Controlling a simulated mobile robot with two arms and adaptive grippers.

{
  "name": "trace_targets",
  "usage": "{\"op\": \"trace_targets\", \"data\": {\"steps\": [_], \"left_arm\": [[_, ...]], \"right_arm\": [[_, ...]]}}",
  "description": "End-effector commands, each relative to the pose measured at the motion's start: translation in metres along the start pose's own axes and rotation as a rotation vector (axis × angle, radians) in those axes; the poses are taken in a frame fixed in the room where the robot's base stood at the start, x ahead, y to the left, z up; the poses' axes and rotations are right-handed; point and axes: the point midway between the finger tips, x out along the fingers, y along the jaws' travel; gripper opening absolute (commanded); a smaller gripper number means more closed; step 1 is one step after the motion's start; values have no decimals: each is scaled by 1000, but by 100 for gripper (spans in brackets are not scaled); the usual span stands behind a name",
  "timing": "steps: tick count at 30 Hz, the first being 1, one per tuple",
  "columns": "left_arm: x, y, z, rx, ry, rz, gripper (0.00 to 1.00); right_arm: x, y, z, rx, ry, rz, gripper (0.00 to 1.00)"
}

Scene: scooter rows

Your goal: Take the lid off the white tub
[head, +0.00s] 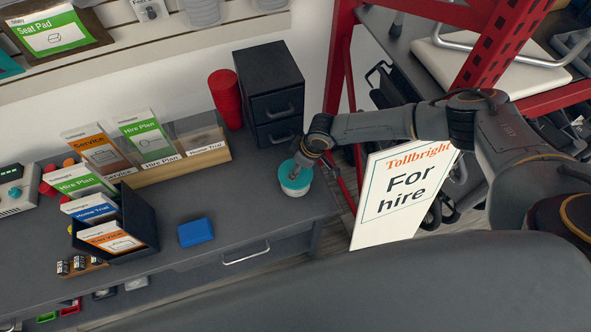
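The white tub (296,192) stands upright near the right end of the dark counter, in front of the small black drawer unit. Its teal lid (289,183) sits on top. My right gripper (297,174) reaches in from the right and points down at the lid, over its upper right part. The gripper's fingers are small and dark here, so I cannot tell whether they grip the lid or only hover at it. My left gripper is out of view.
The black drawer unit (270,92) and a red cylinder (226,98) stand behind the tub. Leaflet holders (190,163) and a blue box (195,232) are to the left. A "For hire" sign (400,200) and red rack (480,50) are right.

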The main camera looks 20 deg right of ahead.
Motion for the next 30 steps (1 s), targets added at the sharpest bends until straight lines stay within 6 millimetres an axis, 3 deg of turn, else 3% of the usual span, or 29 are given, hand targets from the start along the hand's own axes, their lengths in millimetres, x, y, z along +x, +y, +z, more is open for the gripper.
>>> {"op": "trace_targets", "data": {"steps": [9, 16, 30], "left_arm": [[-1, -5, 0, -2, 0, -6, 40], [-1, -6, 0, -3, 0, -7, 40], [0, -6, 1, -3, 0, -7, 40]], "right_arm": [[6, 0, 1, 0, -1, 1, 50], [6, 0, 0, 0, -1, 1, 6], [1, 0, -1, 0, 1, 1, 6]]}}
